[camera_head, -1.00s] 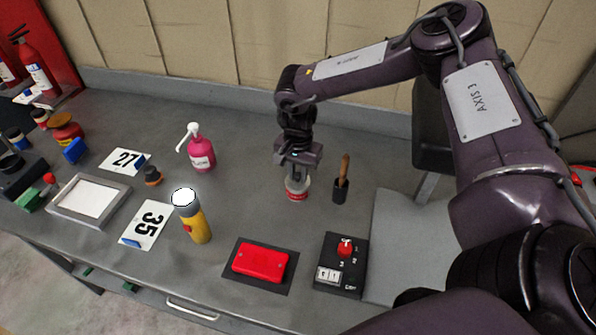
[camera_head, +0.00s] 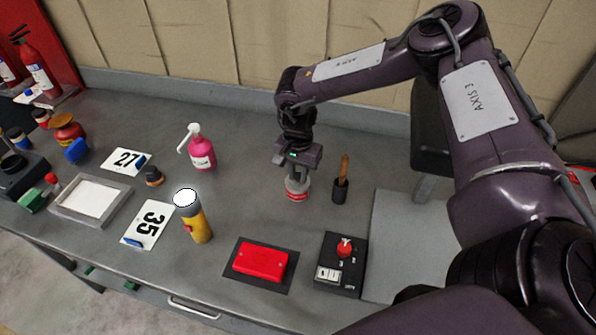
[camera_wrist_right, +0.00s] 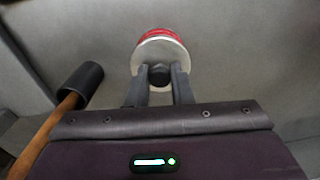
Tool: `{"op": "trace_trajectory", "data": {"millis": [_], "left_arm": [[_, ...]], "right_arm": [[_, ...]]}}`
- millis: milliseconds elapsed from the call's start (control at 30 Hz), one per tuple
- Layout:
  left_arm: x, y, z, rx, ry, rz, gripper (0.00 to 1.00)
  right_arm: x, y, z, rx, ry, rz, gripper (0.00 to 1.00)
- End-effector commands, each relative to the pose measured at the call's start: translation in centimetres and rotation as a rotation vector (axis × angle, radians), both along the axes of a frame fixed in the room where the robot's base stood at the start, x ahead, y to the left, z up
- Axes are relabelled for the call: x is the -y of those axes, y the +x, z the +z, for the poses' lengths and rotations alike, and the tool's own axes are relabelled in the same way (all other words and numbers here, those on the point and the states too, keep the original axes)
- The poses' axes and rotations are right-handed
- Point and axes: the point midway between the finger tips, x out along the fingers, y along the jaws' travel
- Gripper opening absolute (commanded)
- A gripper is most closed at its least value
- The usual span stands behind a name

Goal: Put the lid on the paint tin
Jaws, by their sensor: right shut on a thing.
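The paint tin (camera_head: 297,196) stands upright on the grey bench, with a red and white side showing in the head view. In the right wrist view the tin's red side (camera_wrist_right: 158,34) shows past a pale round lid (camera_wrist_right: 160,48). My right gripper (camera_head: 297,176) points down over the tin. Its fingers (camera_wrist_right: 160,76) are shut on the dark knob of the lid. The lid is at the tin's top; I cannot tell whether it is fully seated. My left gripper is not in view.
A pink pump bottle (camera_head: 201,152) is to the left. A red box (camera_head: 261,260), switch box (camera_head: 342,264) and yellow torch (camera_head: 196,222) stand nearer. Bench between them is clear.

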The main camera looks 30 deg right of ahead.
Motion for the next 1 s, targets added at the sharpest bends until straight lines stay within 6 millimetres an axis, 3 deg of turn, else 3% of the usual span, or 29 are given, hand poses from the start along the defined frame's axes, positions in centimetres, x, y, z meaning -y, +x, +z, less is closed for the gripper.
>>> {"op": "trace_trajectory", "data": {"millis": [1000], "left_arm": [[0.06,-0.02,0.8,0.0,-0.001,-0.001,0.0]], "right_arm": [[0.02,0.04,-0.04,0.001,0.001,0.0,0.0]]}}
